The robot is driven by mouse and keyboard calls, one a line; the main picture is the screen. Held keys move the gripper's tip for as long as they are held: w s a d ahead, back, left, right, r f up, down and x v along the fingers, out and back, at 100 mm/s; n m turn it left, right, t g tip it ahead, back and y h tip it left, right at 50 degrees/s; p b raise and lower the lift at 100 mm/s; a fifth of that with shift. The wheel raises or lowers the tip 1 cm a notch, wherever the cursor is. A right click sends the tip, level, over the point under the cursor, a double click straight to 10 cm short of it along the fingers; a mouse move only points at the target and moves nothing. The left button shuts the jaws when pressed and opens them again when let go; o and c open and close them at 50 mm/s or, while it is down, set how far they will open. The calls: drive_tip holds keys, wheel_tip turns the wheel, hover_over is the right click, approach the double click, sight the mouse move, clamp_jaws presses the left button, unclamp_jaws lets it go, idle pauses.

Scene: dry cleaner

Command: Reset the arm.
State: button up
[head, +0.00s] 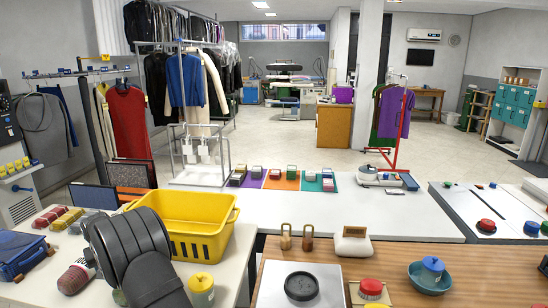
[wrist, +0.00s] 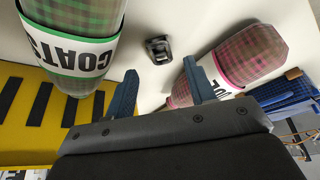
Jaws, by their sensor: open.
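My gripper (wrist: 161,85) shows in the wrist view with its two blue fingers spread apart and nothing between them. A small black object (wrist: 159,48) lies on the pale table beyond the gap. A green plaid bundle with a white band reading "COATS" (wrist: 75,35) is to the left of the fingers. A pink plaid bundle with a white band (wrist: 242,35) is close to the right finger; I cannot tell if they touch. In the head view my dark arm is over the left table (head: 236,262), and the fingers are hidden.
A yellow crate (head: 180,237) stands right behind my arm. A blue bag (head: 22,255) and a yellow-green jar (head: 201,291) are on either side. A wooden counter (head: 460,262) with weights and a scale is to the right. The white table (head: 300,212) has bare room.

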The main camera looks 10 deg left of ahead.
drive_tip(key=x, duration=0.5)
wheel_tip(320, 180, up, 5)
drive_tip(key=shift+d+f, duration=0.1)
drive_tip(key=shift+d, duration=0.1)
drive_tip(key=w+d+r, duration=0.1)
drive_tip(key=d+r, duration=0.1)
drive_tip(key=d, duration=0.1)
drive_tip(key=w+d+r, duration=0.1)
drive_tip(key=d+r, duration=0.1)
drive_tip(key=d, duration=0.2)
drive_tip(key=w+d+r, duration=0.1)
drive_tip(key=d+r, duration=0.2)
drive_tip(key=d, duration=0.1)
drive_tip(key=shift+w, duration=0.4)
wheel_tip(320, 180, up, 10)
drive_tip(key=w+d+m+h, duration=0.1)
drive_tip(key=w+d+m, duration=0.2)
drive_tip(key=d, duration=1)
drive_tip(key=w+d+r+m+t+h, duration=0.1)
drive_tip(key=w+d+m, duration=0.1)
drive_tip(key=w+d, duration=0.6)
drive_tip(key=d, duration=0.5)
drive_tip(key=shift+w+r+m, duration=0.15)
drive_tip(key=shift+w+m, duration=0.05)
drive_tip(key=shift+m, duration=0.2)
drive_tip(key=shift+o, duration=0.5)
